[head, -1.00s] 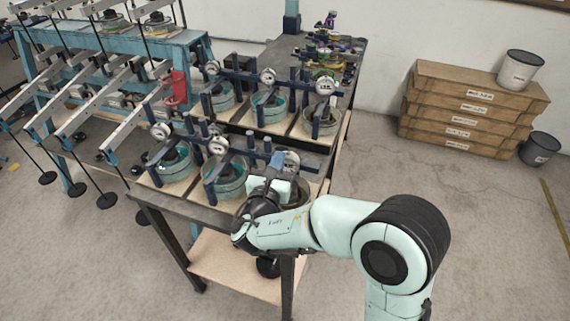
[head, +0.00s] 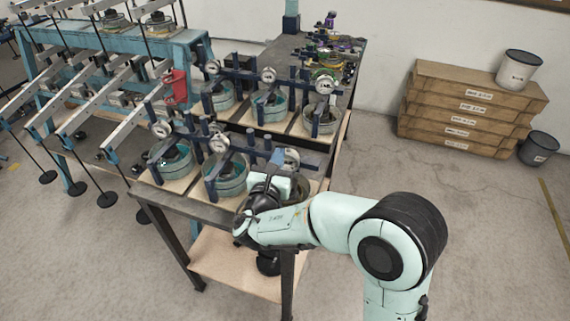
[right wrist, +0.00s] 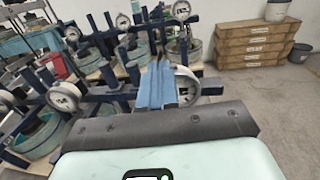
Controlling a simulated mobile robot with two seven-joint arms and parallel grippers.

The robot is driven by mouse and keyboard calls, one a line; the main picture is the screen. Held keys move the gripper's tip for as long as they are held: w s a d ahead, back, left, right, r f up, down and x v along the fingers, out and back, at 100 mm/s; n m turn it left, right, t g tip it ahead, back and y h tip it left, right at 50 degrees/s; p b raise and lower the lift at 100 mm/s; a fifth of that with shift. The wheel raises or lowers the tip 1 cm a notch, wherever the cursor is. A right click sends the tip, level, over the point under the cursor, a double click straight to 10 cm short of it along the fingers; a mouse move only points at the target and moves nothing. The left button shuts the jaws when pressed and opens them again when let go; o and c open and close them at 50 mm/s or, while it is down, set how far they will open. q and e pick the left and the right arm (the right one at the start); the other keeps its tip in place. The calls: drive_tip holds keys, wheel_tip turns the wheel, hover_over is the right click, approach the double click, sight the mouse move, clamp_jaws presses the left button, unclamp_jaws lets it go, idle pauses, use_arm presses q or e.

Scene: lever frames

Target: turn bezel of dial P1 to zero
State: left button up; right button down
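A round dial (head: 291,159) stands on the near right test stand, close to my right gripper. In the right wrist view the same dial (right wrist: 187,86) has a white round body partly hidden behind my fingers. No label P1 is readable, so I cannot tell by name which dial it is. My right gripper (head: 278,157) is at the dial's left side. In the right wrist view its blue fingers (right wrist: 160,72) lie side by side with no clear gap and overlap the dial's left edge. I cannot tell whether they touch the bezel. My left gripper is not in view.
Other dials, such as one (head: 219,143) on the near row, stand over teal rings on the dark table (head: 180,205). Lever frames (head: 70,120) stand at the left. Wooden crates (head: 470,105) are at the back right.

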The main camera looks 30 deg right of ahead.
sight(291, 158)
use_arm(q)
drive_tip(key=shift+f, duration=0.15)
use_arm(e)
drive_tip(key=shift+s+d+r, duration=0.1)
drive_tip(key=shift+d+r, duration=0.1)
drive_tip(key=shift+d, duration=0.5)
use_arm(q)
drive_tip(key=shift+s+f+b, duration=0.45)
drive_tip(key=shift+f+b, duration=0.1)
use_arm(e)
drive_tip(key=shift+s+d+h, duration=0.3)
drive_tip(key=shift+s+d, duration=0.25)
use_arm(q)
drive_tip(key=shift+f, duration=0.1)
use_arm(e)
drive_tip(key=shift+d, duration=0.1)
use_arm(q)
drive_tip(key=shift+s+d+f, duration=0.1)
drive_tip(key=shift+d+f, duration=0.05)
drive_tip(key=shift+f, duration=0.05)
use_arm(e)
drive_tip(key=shift+d+f, duration=0.1)
drive_tip(key=shift+f, duration=0.25)
drive_tip(key=shift+f, duration=0.1)
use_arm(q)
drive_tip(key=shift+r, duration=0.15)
use_arm(e)
drive_tip(key=shift+r, duration=0.2)
